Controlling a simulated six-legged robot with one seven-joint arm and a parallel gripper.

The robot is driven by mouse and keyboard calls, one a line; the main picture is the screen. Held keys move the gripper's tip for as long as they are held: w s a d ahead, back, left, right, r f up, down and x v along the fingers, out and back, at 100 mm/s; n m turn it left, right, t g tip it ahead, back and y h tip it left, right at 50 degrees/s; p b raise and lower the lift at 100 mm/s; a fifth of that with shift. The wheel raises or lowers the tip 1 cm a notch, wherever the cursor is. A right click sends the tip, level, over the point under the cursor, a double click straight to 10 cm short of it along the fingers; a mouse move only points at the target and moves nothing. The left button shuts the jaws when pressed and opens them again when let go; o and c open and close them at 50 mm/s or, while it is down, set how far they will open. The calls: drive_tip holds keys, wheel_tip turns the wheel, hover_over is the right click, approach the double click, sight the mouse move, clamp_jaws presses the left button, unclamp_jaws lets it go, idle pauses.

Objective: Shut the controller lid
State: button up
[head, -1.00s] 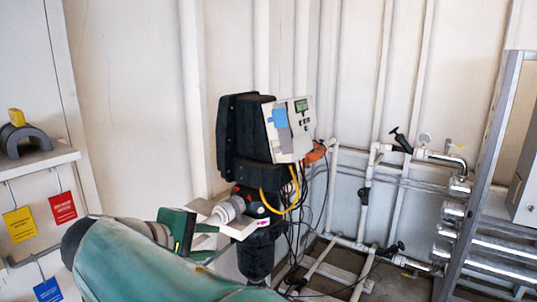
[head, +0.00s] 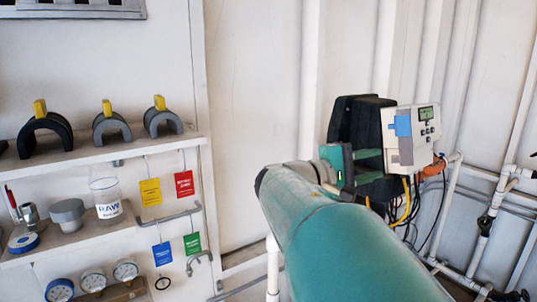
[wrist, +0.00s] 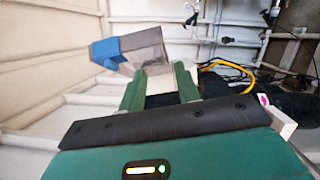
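The controller shows in the head view as a black housing (head: 353,120) with a white front panel (head: 421,137) bearing a small display, buttons, and blue and grey patches. I cannot tell from this angle which part is the lid or how far it stands open. My gripper (head: 370,165) is at the left of the panel, in front of the lower housing, with its green fingers apart. In the wrist view my gripper (wrist: 160,85) is also open. A pale surface and a dark area show between and beyond its fingers; contact cannot be told.
Orange and yellow cables (head: 405,205) hang below the controller. White pipes (head: 447,205) run at the right. The wall between shelf and controller is bare.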

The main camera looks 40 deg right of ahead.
sight(402, 134)
drive_tip(key=shift+x, duration=2)
clamp_jaws()
